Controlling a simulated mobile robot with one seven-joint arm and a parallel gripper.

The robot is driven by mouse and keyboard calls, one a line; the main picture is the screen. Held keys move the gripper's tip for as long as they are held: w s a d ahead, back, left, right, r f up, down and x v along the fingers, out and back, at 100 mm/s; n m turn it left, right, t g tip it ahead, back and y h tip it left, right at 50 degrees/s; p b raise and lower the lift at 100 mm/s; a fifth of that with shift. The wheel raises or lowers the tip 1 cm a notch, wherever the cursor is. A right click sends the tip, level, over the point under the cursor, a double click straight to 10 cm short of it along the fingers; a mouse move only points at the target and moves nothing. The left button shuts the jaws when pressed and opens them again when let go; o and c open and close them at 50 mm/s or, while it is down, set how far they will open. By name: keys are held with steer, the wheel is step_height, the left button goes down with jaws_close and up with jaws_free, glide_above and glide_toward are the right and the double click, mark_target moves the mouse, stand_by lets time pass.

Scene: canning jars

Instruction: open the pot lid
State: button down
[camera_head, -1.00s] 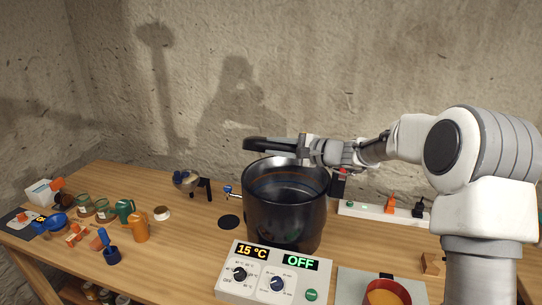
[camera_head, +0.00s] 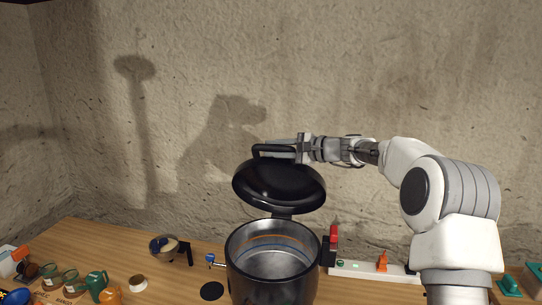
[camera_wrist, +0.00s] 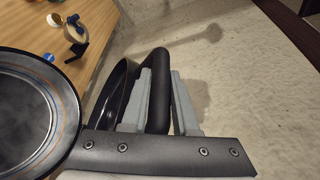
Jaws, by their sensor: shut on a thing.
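The large black pot (camera_head: 243,290) stands open on the wooden table, and I can see into its grey interior. Its black lid (camera_head: 280,190) is raised above the back of the pot and tilted, its broad face toward the head camera. My gripper (camera_head: 280,148) is shut on the lid's black handle. In the wrist view the handle (camera_wrist: 158,85) runs between the two grey fingers, with the lid (camera_wrist: 112,105) edge-on beside it. The open pot (camera_wrist: 68,95) is at the left there. The lower front of the pot is cut off in the head view.
A power strip (camera_head: 365,270) with an orange plug lies to the pot's right. A bowl on a stand (camera_head: 165,247) and a black disc (camera_head: 212,291) are to its left. Cups and jars crowd the far left. The wall is close behind the lid.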

steer(key=w, duration=0.1)
steer(key=w+r, duration=0.1)
steer(key=w+r+p, duration=0.1)
steer(key=shift+w+d, duration=0.25)
steer(key=shift+w, duration=0.1)
steer(key=shift+w+d+r+p, duration=0.1)
steer(key=shift+w+r+p, duration=0.15)
steer(key=shift+w, duration=0.5)
steer(key=shift+w+d+r+p, duration=0.1)
steer(key=shift+w+p, duration=0.15)
steer(key=shift+w, duration=0.45)
steer(key=c, duration=0.7)
jaws_free()
steer(key=b+v, duration=0.5)
steer(key=v, duration=1.2)
steer(key=shift+d+r, duration=0.2)
